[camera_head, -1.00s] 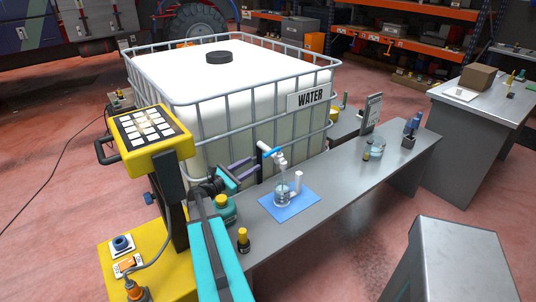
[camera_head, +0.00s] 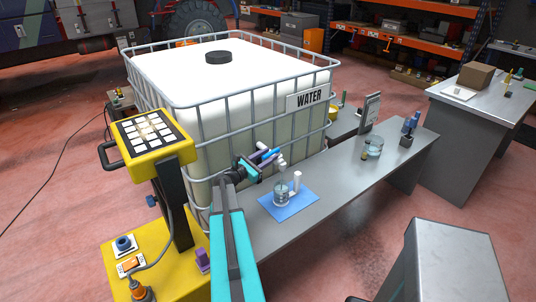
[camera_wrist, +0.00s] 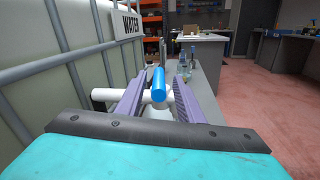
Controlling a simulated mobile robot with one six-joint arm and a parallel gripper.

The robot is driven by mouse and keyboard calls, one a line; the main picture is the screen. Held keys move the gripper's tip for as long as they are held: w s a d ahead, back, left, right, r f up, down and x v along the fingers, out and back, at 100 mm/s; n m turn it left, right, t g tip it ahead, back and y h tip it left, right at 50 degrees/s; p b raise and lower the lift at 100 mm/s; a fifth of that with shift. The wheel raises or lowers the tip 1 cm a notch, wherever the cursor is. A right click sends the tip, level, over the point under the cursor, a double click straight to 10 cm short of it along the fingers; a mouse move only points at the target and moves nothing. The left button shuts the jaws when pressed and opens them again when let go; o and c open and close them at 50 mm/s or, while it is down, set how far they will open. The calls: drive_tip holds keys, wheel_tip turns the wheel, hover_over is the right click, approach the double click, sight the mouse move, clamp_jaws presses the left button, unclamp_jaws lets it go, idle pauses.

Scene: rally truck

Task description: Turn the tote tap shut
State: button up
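The water tote (camera_head: 240,85) is a white tank in a grey wire cage with a WATER sign. Its white tap with a blue handle (camera_head: 271,153) sticks out low on the front side. In the wrist view the blue handle (camera_wrist: 159,86) points away from me, across the white pipe (camera_wrist: 106,95). My gripper (camera_head: 267,156) is at the tap. Its purple fingers (camera_wrist: 158,80) are open, one on each side of the handle, with gaps visible. A glass beaker (camera_head: 281,193) of water stands below the tap on a blue mat (camera_head: 301,204).
A grey bench (camera_head: 330,179) runs under the tap, with another beaker (camera_head: 374,147) and a dark stand (camera_head: 407,140) farther right. A yellow control panel (camera_head: 153,135) stands left of my arm. The cage bars (camera_wrist: 62,40) are close on the left in the wrist view.

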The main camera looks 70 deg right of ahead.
drive_tip(key=shift+d, duration=0.1)
clamp_jaws()
drive_tip(key=shift+s, duration=0.1)
